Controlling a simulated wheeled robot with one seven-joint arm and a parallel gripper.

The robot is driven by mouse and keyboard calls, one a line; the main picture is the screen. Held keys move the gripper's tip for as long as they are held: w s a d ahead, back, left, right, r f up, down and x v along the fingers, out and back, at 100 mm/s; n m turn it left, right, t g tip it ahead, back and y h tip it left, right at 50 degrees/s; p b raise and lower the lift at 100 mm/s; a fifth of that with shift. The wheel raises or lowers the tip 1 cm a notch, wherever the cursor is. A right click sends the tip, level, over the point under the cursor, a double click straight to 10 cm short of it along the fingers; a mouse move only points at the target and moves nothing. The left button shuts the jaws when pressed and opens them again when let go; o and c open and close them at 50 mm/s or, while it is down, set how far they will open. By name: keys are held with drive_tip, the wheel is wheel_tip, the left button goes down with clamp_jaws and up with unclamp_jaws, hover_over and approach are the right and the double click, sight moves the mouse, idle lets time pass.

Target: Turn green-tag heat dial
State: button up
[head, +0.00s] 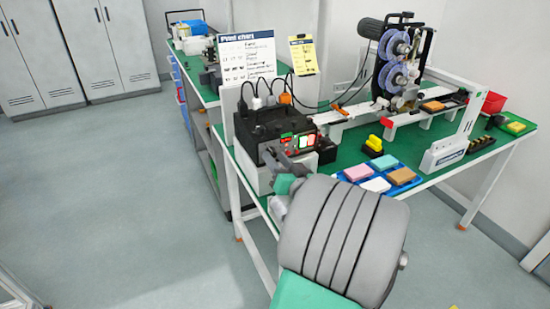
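A black control box (262,124) stands on a light base near the left end of the green table. Its front panel (302,143) carries small red and green lit or coloured patches. The heat dials and their tags are too small to tell apart, and the green-tag dial cannot be picked out. My gripper (270,157) is just in front of the box's lower left front. My grey ribbed arm link hides part of the area below it. Whether the fingers are apart or touching the box cannot be told.
A blue tray (353,174) with coloured blocks lies right of my arm. A yellow object (374,143) stands behind it. A reel machine (399,60) and white rail fill the back. A red bin (493,103) is far right. Cables rise from the box. Floor at left is clear.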

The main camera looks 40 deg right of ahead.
drive_tip(key=shift+w+d, duration=0.1)
drive_tip(key=shift+w, duration=0.2)
drive_tip(key=shift+c, duration=0.2)
clamp_jaws()
